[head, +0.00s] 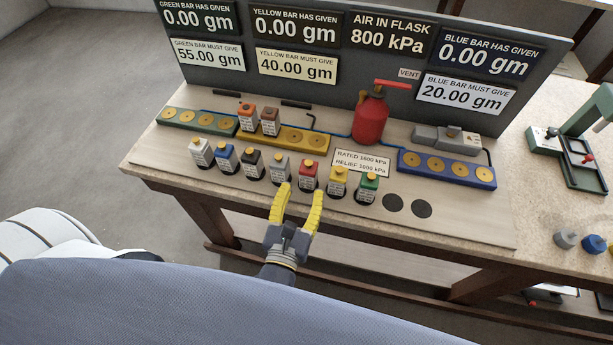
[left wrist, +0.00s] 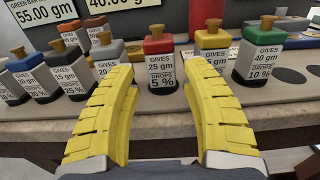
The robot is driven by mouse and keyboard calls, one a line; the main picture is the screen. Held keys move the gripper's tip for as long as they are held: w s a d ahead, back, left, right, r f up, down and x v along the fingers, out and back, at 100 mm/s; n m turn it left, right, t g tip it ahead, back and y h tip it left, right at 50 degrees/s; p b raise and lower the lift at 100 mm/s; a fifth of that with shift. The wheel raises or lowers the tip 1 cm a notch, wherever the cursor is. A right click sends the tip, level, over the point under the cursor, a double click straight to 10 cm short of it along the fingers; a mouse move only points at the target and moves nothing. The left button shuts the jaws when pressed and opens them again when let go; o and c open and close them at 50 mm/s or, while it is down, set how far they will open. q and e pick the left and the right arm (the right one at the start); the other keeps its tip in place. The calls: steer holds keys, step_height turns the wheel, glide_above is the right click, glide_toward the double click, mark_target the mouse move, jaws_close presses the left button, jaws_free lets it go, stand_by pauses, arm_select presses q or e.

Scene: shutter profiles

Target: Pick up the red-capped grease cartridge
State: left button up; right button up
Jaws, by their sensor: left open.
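The red-capped grease cartridge (head: 308,175) stands upright in the front row of cartridges on the bench. In the left wrist view it (left wrist: 160,62) has a white label reading "GIVES 25 gm, DROPS 5 %". My left gripper (head: 301,190) is open, with yellow ridged fingers, just in front of the row. Nothing is between the fingers. My right gripper is not in view.
A grey-capped cartridge (head: 281,168) stands left of the red one, a yellow-capped one (head: 337,182) right, then a green-capped one (head: 368,187). Behind are a yellow bar (head: 290,137), a blue bar (head: 446,168) and a red flask (head: 370,118). Two dark round spots (head: 393,203) lie empty at right.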

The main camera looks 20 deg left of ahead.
mark_target(307, 181)
arm_select(q)
steer(key=shift+w+a, duration=0.15)
steer(key=shift+w, duration=2.95)
jaws_close()
